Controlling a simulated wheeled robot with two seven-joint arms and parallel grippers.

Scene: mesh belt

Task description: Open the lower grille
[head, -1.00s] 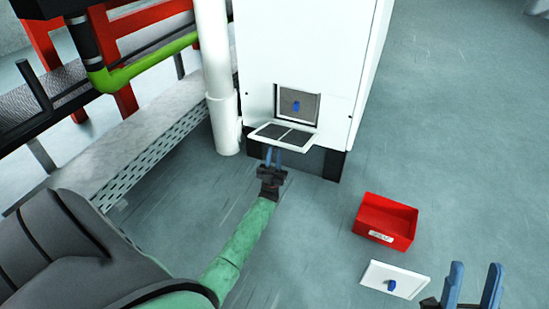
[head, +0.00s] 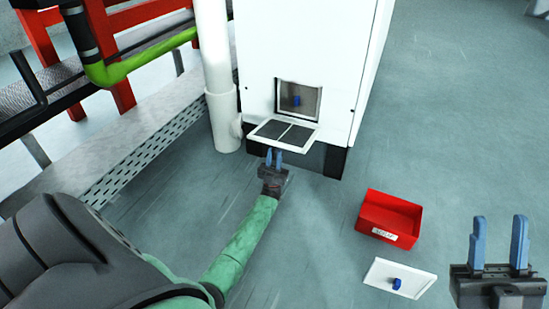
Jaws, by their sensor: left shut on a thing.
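The lower grille (head: 270,130) is a white-framed panel with two dark mesh halves. It is swung down and sticks out nearly level from the bottom of a square opening in the white cabinet (head: 300,45). My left gripper (head: 274,153) is at the grille's front edge, with its blue fingers close together and shut on it; the tips are partly hidden. Inside the opening, a small blue part (head: 297,101) shows against a grey surface. My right gripper (head: 500,222) is open and empty, fingers pointing up, at the lower right.
A red box (head: 390,217) with a white label stands on the floor right of the cabinet. A white plate (head: 383,274) with a blue knob lies in front of it. A white pipe (head: 222,110) and a perforated metal step (head: 135,160) are at left.

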